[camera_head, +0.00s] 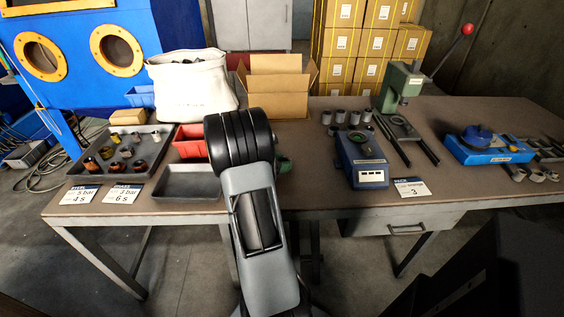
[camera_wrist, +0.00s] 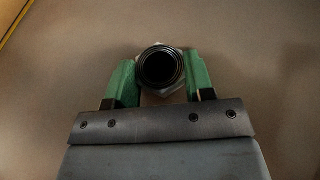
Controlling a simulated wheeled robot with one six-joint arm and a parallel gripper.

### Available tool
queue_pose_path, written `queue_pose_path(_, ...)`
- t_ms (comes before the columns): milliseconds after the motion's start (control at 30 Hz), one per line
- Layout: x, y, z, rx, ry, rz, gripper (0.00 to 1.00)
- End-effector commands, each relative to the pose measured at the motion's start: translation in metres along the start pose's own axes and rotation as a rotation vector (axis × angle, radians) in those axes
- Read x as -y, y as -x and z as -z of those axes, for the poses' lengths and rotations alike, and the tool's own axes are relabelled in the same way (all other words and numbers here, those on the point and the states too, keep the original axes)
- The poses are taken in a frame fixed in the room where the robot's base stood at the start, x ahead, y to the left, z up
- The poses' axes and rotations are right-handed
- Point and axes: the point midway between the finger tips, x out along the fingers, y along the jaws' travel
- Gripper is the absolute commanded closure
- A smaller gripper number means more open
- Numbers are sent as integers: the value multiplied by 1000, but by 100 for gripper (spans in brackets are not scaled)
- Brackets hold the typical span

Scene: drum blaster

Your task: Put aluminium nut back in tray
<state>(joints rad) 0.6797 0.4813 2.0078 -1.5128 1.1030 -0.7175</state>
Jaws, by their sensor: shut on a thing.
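My gripper (camera_wrist: 160,66) has green fingers and is shut on a light grey nut with hexagonal edges and a dark round bore, the aluminium nut (camera_wrist: 160,88). A plain brown surface lies beneath; the gap to it cannot be judged. In the head view my arm hides the nut and most of my gripper; only a bit of green (camera_head: 284,163) shows right of the arm. A grey tray (camera_head: 105,178) on the table's left holds several dark, brass-coloured and grey parts. A shallower grey tray (camera_head: 188,184) stands empty, just left of my arm.
A red bin (camera_head: 190,142) stands behind the empty tray. A white bag (camera_head: 190,85) and an open cardboard box (camera_head: 275,85) are at the back. A blue device (camera_head: 362,160), a green press (camera_head: 398,85) and several grey parts (camera_head: 340,117) stand right of my arm.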

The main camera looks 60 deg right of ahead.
Motion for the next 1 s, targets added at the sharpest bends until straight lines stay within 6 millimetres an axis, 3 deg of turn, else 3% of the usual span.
queue_pose_path(167, 0, -2, 5, 0, 0, 0, 76)
queue_pose_path(200, 0, -1, 3, 0, 0, 0, 48)
queue_pose_path(433, 0, -1, 3, 0, 1, 1, 26)
queue_pose_path(767, 0, 2, -2, 0, 1, 0, 26)
queue_pose_path(1000, -1, 43, -1, 0, 2, -5, 26)
